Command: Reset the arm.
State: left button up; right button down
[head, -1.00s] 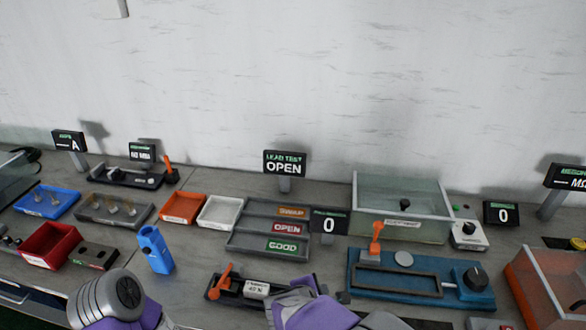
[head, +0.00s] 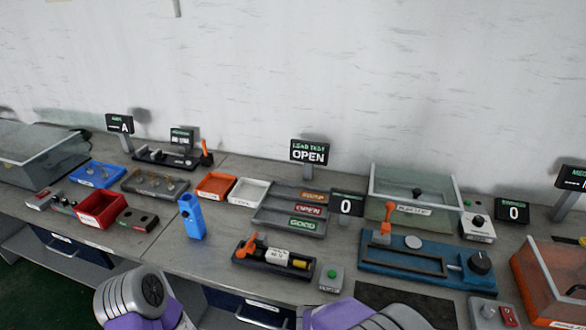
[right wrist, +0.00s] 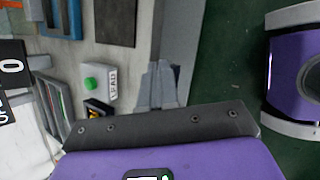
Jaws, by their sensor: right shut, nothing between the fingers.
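My right gripper (right wrist: 160,88) shows in the right wrist view with its grey fingers together and nothing between them. It is beside a small white box with a green button (right wrist: 92,84), over the bench edge and the green floor. In the head view my purple and grey right arm (head: 365,316) is at the bottom centre, its gripper out of sight. My left arm (head: 140,298) is at the bottom left, and its gripper is not visible. A black fixture with an orange lever (head: 272,258) lies on the bench just beyond my right arm.
A grey sorting tray (head: 292,218), a blue fixture (head: 425,262) and a clear-walled box (head: 412,195) stand behind. A blue holder (head: 192,216) and a red bin (head: 101,209) are to the left. An orange clear-sided bin (head: 548,280) is at the right.

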jog(key=s+a+f+m+g+y, duration=0.1)
jog(key=s+f+m+y, duration=0.3)
jog(key=f+m, duration=0.6)
jog(key=s+a+f+m+g+y, duration=0.1)
jog(key=s+f+m+g+y, duration=0.2)
jog(key=s+f+m+y, duration=0.2)
jog(key=s+f+m, duration=0.3)
jog(key=f+m, duration=0.2)
jog(key=shift+s+a+f, duration=0.25)
jog(key=shift+s+a, duration=0.15)
dwell(2.3)
